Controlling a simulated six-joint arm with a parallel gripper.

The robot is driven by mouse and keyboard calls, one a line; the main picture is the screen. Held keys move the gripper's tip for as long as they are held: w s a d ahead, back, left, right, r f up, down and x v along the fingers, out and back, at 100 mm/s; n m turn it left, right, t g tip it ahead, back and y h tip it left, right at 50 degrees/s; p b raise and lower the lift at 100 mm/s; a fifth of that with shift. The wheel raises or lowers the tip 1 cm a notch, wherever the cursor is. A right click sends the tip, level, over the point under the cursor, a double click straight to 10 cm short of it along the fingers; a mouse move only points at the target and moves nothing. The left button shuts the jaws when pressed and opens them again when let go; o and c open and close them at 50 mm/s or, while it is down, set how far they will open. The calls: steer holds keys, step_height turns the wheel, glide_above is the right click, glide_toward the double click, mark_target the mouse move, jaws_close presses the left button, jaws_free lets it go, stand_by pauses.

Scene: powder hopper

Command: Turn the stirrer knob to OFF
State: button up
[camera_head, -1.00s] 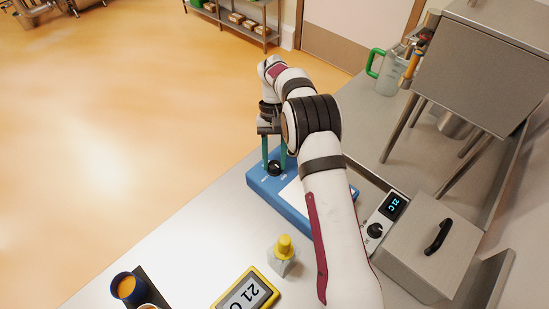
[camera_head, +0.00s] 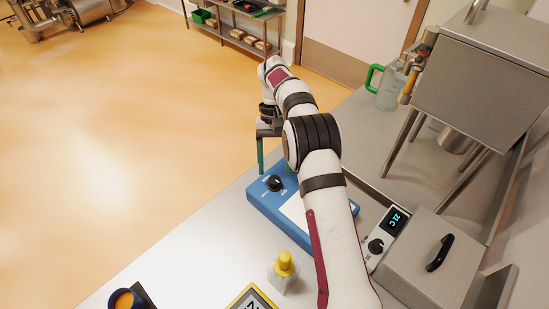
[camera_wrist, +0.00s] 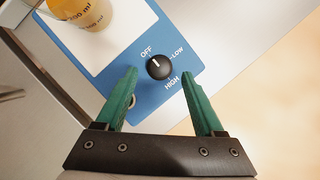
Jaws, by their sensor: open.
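In the wrist view the knob (camera_wrist: 160,68) has a white pointer line toward the OFF label (camera_wrist: 146,52); LOW and HIGH are the other labels. My gripper (camera_head: 275,160) is above and behind the knob in the head view, partly hidden by my arm. In the wrist view its green fingers (camera_wrist: 159,74) are apart and empty, with the knob visible between their tips. The fingers look clear of the knob.
A beaker (camera_wrist: 88,12) with amber liquid stands on the stirrer's white plate. A yellow-capped bottle (camera_head: 284,274) and a yellow-framed display (camera_head: 252,299) are in front. A steel bath with a black handle (camera_head: 440,253) is at right. An orange-filled cup (camera_head: 125,300) is at lower left.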

steer(key=v, duration=0.4)
steer(key=shift+r, duration=0.1)
